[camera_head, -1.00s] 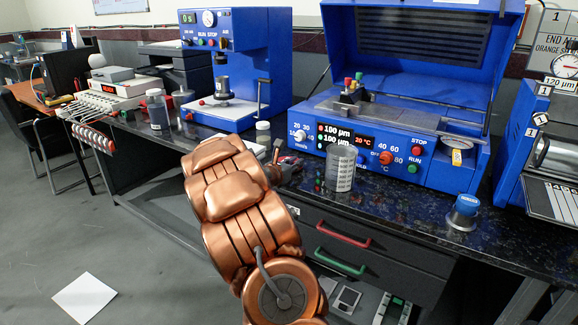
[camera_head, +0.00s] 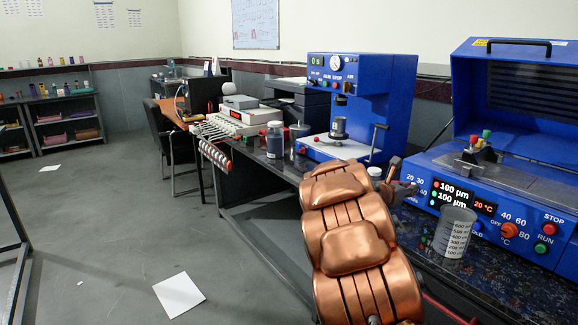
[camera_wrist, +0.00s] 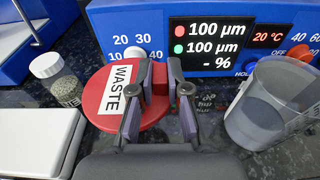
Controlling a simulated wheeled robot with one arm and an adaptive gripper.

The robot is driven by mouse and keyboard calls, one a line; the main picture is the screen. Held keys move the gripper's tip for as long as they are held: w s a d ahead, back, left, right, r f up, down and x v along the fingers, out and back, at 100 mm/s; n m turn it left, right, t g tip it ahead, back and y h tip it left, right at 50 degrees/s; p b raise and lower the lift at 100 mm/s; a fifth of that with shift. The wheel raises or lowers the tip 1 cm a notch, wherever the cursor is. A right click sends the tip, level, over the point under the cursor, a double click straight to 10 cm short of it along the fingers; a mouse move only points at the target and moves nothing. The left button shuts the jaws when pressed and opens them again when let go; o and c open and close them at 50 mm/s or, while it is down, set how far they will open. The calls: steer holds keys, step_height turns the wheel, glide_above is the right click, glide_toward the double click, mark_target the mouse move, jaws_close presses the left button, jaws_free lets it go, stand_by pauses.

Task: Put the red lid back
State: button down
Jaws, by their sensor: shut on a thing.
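A round red lid (camera_wrist: 112,92) with a white "WASTE" label fills the middle left of the wrist view. My gripper (camera_wrist: 160,78) is shut on the lid near its right side. Some of the lid's right edge is hidden by the fingers. In the head view my gripper (camera_head: 400,190) is small and partly behind my copper arm, over the front of the dark bench. The lid cannot be made out clearly there.
A clear graduated beaker (camera_wrist: 268,108) stands close right of my gripper; it also shows in the head view (camera_head: 455,234). A small jar (camera_wrist: 58,80) and a white box (camera_wrist: 35,140) are on the left. The blue coating machine (camera_wrist: 225,45) stands behind. Floor at left is mostly open.

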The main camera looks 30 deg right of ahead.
step_height(320, 180, up, 8)
steer(key=p, duration=0.5)
steer(key=shift+f, duration=0.55)
steer(key=w+a+f+n+t+y+b, duration=0.1)
steer(key=w+a+n+t, duration=0.15)
steer(key=w+a, duration=0.5)
steer(key=w+a+f+n+t+y+b, duration=0.1)
steer(key=w+a+f+n+t, duration=0.2)
steer(key=a, duration=0.7)
steer(key=w+a+n+t+y+b, duration=0.1)
steer(key=w+a+t, duration=0.2)
steer(key=w+a, duration=0.4)
steer(key=w+a+f+n+t+y+b, duration=0.1)
steer(key=a+f+n+t+y, duration=0.25)
steer(key=a, duration=1.25)
steer(key=w+a+f+n+t+y+b, duration=0.1)
steer(key=a+f+n+t+y, duration=0.3)
steer(key=a, duration=1.2)
step_height(320, 180, up, 19)
steer(key=g+p, duration=0.1)
steer(key=p, duration=1.7)
steer(key=shift+a+r+y+p, duration=0.15)
steer(key=shift+r+y+p, duration=0.05)
steer(key=shift+y+p, duration=0.25)
steer(key=shift+s, duration=0.15)
